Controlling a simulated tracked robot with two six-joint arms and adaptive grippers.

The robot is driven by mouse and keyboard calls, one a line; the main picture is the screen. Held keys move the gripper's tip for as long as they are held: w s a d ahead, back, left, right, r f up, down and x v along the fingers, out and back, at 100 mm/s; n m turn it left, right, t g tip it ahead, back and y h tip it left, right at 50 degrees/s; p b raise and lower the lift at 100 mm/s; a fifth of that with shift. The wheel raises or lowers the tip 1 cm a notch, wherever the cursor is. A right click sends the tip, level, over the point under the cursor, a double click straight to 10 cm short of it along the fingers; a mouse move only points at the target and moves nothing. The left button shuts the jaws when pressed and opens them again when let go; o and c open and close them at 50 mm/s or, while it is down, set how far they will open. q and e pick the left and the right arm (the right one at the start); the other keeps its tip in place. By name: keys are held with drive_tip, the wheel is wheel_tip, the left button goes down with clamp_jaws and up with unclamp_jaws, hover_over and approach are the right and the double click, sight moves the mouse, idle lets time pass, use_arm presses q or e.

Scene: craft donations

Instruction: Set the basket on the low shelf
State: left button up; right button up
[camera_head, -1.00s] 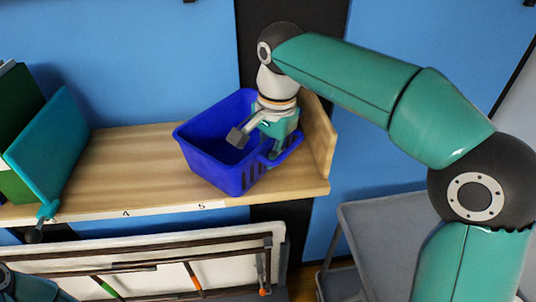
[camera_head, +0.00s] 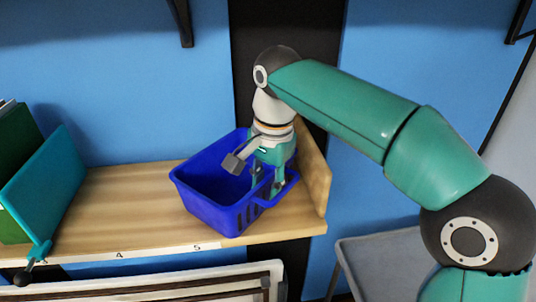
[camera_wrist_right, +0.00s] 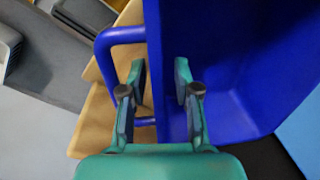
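The blue basket (camera_head: 215,205) rests on the wooden low shelf (camera_head: 125,205), near its right end and close to the front edge. My right gripper (camera_head: 268,183) points down at the basket's right side. In the right wrist view its two fingers (camera_wrist_right: 161,90) stand apart on either side of the basket's rim, with one finger at the handle loop and the other over the inside. They look open, with gaps around the rim. My left gripper is not in view.
An upright wooden end board (camera_head: 313,170) stands right of the basket. A teal panel (camera_head: 48,185) and a dark green one (camera_head: 18,140) stand at the shelf's left. The shelf middle is clear. A grey surface (camera_head: 385,260) lies lower right. A framed rack (camera_head: 180,285) is below.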

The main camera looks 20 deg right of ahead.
wheel_tip(320, 180, up, 9)
drive_tip(key=p, duration=0.2)
drive_tip(key=shift+s+d, duration=0.2)
drive_tip(key=shift+s, duration=0.2)
drive_tip(key=shift+f, duration=0.1)
